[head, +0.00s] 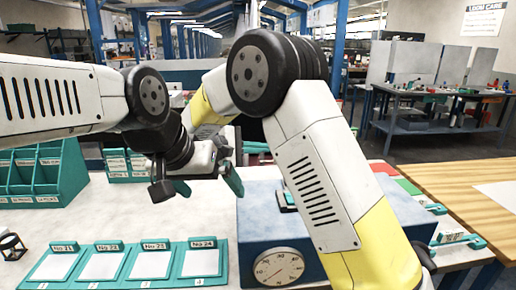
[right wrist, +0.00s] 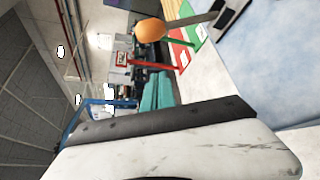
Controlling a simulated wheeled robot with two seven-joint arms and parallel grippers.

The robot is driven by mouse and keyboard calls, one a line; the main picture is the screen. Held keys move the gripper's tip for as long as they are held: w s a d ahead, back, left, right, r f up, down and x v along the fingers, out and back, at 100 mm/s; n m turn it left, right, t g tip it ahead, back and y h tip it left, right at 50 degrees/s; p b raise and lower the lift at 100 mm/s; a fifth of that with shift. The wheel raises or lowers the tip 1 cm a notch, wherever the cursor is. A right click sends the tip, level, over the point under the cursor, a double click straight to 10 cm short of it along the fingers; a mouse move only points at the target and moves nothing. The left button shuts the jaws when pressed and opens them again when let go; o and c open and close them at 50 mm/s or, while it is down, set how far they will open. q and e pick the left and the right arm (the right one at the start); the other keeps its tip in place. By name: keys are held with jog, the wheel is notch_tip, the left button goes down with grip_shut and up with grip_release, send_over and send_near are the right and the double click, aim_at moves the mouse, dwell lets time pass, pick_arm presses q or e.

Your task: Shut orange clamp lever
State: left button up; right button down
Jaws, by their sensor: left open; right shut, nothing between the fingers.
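The clamp lever's orange knob (right wrist: 150,30) shows in the right wrist view, on a grey stem running to a dark mount beside the blue surface. In the head view my right forearm hides the orange knob. Part of a teal and dark fitting (head: 287,199) shows on the blue box (head: 254,222). My right gripper (right wrist: 157,82) has its teal fingers together and empty, apart from the knob in the picture. It is hidden in the head view. My left gripper (head: 234,166) is open and empty, just left of the blue box, above the table.
A round dial (head: 276,267) is on the box front. Teal card holders (head: 123,264) line the table's front left, with teal bins (head: 45,172) behind. Red and green panels (head: 405,186) and teal handles lie right of the box. The middle left tabletop is bare.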

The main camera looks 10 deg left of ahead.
jog(key=shift+s+d+r, duration=0.1)
jog(key=shift+d+r, duration=0.1)
jog(key=shift+d, duration=1.05)
jog(key=shift+s+d+r, duration=0.1)
jog(key=shift+d+r, duration=0.05)
jog(key=shift+d, duration=1.1)
